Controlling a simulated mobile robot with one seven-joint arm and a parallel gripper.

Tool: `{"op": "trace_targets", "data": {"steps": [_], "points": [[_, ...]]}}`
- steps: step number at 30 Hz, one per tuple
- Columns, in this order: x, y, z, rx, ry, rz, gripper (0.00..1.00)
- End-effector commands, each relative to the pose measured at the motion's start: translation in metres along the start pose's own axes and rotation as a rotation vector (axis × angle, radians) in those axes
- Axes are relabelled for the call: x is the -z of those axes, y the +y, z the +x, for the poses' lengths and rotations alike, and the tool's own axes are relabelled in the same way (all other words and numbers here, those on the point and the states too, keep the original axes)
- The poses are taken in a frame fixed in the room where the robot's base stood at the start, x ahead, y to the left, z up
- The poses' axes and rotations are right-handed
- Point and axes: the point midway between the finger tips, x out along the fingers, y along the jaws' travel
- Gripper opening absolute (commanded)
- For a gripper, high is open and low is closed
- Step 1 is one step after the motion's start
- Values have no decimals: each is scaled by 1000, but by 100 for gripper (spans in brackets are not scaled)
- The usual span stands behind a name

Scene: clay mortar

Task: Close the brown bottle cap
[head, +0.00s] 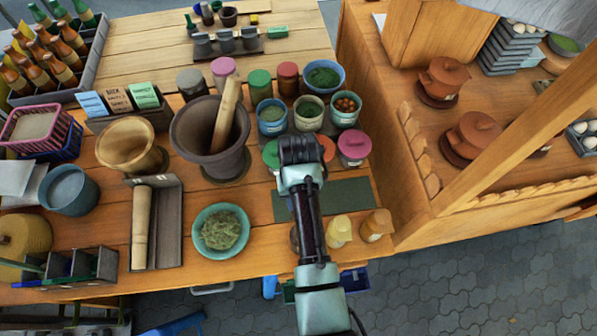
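My gripper (301,150) hangs above the right part of the wooden table, over the jars. It is seen from behind, so its fingers and whether they hold anything are hidden. At the front right edge stand a tan-brown bottle (377,225) and a pale yellow bottle (340,231). A dark brown thing (295,238) shows just left of my arm, mostly hidden by it. I cannot tell which of these is the brown bottle, or whether a cap is open. My gripper is apart from the tan and yellow bottles.
A green mat (350,197) lies behind the bottles. Lidded jars, one with a pink lid (354,145), and open bowls stand around my gripper. A large mortar (210,140) with a pestle and a teal bowl of herbs (221,230) stand to the left. A wooden counter (420,200) adjoins on the right.

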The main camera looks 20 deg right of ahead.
Motion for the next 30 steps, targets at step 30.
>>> {"op": "trace_targets", "data": {"steps": [30], "points": [[-33, 0, -3, 0, 429, 0, 0]]}}
